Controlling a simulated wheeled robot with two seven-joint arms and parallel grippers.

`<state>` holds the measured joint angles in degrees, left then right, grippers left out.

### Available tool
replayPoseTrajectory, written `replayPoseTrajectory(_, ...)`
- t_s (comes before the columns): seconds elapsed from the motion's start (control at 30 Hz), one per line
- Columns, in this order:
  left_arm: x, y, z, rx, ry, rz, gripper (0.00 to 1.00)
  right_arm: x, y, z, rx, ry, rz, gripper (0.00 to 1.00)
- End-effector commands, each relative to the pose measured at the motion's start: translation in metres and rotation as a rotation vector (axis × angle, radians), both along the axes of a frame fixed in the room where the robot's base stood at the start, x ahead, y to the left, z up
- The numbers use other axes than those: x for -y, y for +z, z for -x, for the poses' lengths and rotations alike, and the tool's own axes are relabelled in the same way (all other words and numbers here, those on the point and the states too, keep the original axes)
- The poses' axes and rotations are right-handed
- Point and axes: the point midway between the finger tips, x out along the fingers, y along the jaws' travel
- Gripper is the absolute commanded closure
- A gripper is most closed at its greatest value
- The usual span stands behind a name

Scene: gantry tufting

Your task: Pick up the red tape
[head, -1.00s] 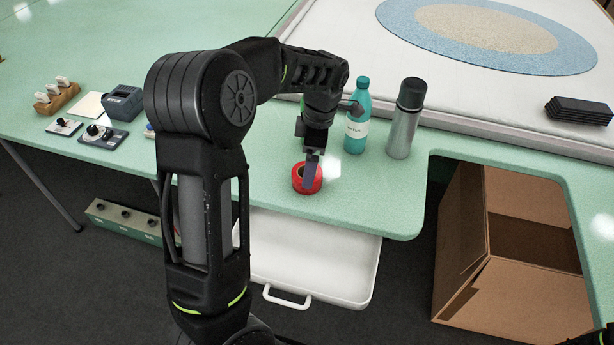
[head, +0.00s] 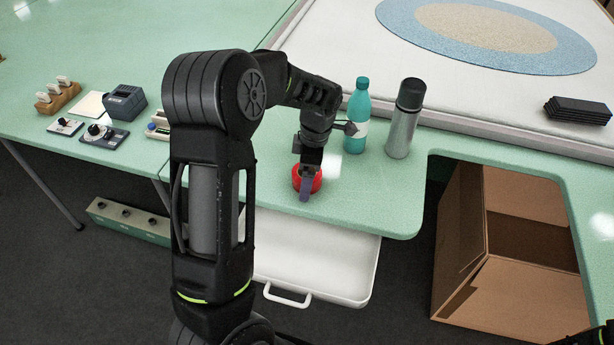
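The red tape (head: 317,182) is a small roll on the green table, near its front edge and above the white drawer. My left gripper (head: 305,190) points down right at the tape, with a finger in front of it. The gripper and finger hide much of the roll, including its middle. I cannot tell whether the fingers are closed on it. My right gripper is not visible; only a dark bit of my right arm shows at the bottom right corner.
A teal bottle (head: 358,112) and a grey flask (head: 404,120) stand right behind the tape. A white drawer (head: 330,262) sticks out below the table. An open cardboard box (head: 470,250) is at the right. Small devices (head: 102,135) lie at the left.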

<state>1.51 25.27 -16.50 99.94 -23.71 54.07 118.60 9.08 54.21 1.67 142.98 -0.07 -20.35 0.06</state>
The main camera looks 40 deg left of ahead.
Motion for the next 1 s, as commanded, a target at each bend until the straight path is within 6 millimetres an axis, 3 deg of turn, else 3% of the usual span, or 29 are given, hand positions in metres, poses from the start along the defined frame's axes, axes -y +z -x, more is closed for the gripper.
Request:
replayPoseTrajectory(0.37, -0.0002, 0.0004, 0.0, 0.0, 0.0, 0.0, 0.07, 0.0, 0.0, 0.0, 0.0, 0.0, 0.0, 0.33)
replayPoseTrajectory(1.0, -0.0002, 0.0004, 0.0, 0.0, 0.0, 0.0, 0.6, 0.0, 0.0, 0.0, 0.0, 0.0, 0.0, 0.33)
